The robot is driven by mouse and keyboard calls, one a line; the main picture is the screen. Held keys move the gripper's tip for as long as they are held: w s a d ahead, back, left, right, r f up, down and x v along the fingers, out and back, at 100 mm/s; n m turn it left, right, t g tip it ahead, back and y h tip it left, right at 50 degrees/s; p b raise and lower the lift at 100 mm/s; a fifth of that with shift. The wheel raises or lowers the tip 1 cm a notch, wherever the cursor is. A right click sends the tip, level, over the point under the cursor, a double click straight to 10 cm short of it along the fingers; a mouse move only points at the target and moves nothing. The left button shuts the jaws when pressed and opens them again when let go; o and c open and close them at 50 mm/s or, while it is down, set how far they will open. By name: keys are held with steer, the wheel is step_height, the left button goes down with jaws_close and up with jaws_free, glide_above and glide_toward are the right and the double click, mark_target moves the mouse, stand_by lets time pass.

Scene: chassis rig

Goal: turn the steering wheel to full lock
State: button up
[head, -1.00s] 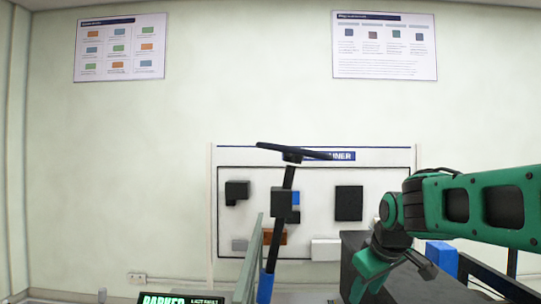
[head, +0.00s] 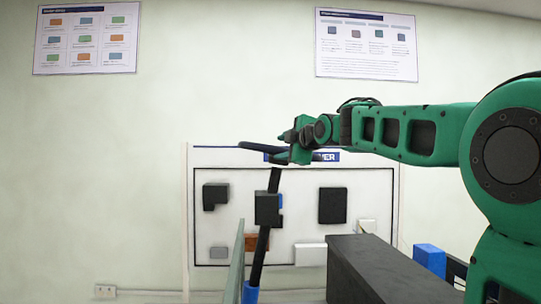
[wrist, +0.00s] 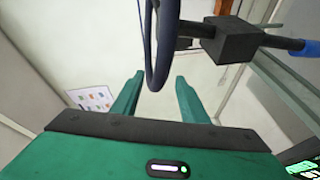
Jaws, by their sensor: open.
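The dark steering wheel (head: 258,148) tops a slanted black column (head: 260,245) and is seen nearly edge-on in the head view. My gripper (head: 290,143) is at its right part and covers some of it. In the wrist view the wheel's dark blue rim (wrist: 163,45) runs down between the two green fingers of my gripper (wrist: 159,76). The fingers are open, with a gap visible on each side of the rim. The column carries a dark block (wrist: 232,40) and has a blue end.
Behind the wheel stands a white panel (head: 300,222) with several mounted blocks. A large dark box (head: 375,270) stands at the lower right, beside a blue block (head: 428,257). A thin glass-like pane (head: 237,262) rises left of the column.

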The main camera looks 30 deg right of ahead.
mark_target(275, 150)
steer(key=w, duration=0.4)
steer(key=w+f, duration=0.1)
steer(key=w, duration=0.1)
steer(key=shift+w, duration=0.35)
steer(key=shift+c, duration=0.2)
jaws_close()
